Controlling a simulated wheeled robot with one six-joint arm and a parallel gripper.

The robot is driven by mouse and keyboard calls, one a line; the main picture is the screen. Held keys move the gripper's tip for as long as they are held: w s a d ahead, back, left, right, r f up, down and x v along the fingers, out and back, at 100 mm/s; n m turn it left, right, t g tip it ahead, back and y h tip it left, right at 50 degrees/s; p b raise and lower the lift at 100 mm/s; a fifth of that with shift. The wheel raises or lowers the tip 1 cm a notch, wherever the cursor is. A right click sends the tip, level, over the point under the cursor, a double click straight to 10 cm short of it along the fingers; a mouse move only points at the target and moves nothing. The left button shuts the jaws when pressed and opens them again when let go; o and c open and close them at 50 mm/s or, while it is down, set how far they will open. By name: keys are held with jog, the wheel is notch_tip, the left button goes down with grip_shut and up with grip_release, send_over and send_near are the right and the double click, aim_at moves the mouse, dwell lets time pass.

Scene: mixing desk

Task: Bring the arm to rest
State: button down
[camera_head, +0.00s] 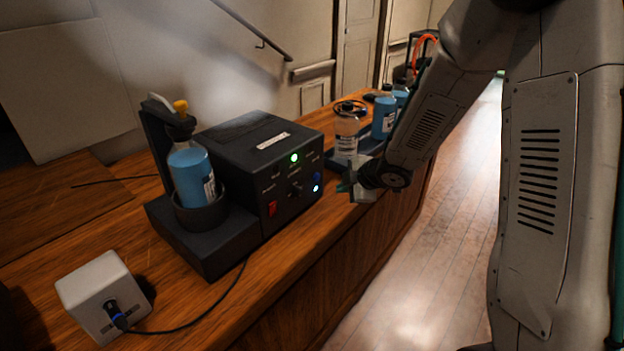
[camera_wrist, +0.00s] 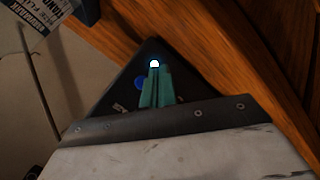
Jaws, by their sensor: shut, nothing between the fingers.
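My gripper (camera_head: 357,188) is at the end of my arm, over the front edge of the wooden desk, just right of the black mixing machine (camera_head: 238,142) in the head view. In the wrist view the green fingers of my gripper (camera_wrist: 155,68) are together with nothing between them. A lit blue-white light (camera_wrist: 154,64) and a blue button (camera_wrist: 139,83) on a dark panel show beyond the fingertips. The machine's front in the head view has a green light (camera_head: 294,157), a red switch (camera_head: 272,208) and a blue-white light. Whether the fingers touch the panel cannot be told.
A bottle of blue liquid (camera_head: 190,175) stands in the machine's round holder. A clear labelled jar (camera_head: 346,135) and blue bottles (camera_head: 384,118) stand behind my gripper. A white box (camera_head: 95,290) with a plugged-in cable is at the near left. The floor (camera_head: 455,220) right of the desk is clear.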

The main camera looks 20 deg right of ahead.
jog(key=s+d+f+m+g+h, duration=0.2)
jog(key=s+d+f+m+h, duration=0.15)
jog(key=d, duration=0.25)
jog(key=s+d+r+m+g+h, duration=0.3)
jog(key=s+d+r+m, duration=0.1)
jog(key=s+r+m, duration=0.4)
jog(key=s+a+r+m+y, duration=0.1)
jog(key=s+a+r+m, duration=0.1)
jog(key=s+r, duration=0.3)
jog(key=s+a+r+m+g+y, duration=0.1)
jog(key=s+a+r, duration=0.3)
jog(key=s, duration=0.7)
jog(key=s+a+r+m+y, duration=0.1)
jog(key=s+a+r+m, duration=0.1)
jog(key=s+r, duration=0.3)
jog(key=s+a, duration=0.1)
jog(key=s, duration=0.2)
jog(key=shift+s+a+r+m+g, duration=0.3)
jog(key=shift+s+r+m+g, duration=0.05)
jog(key=shift+g, duration=0.05)
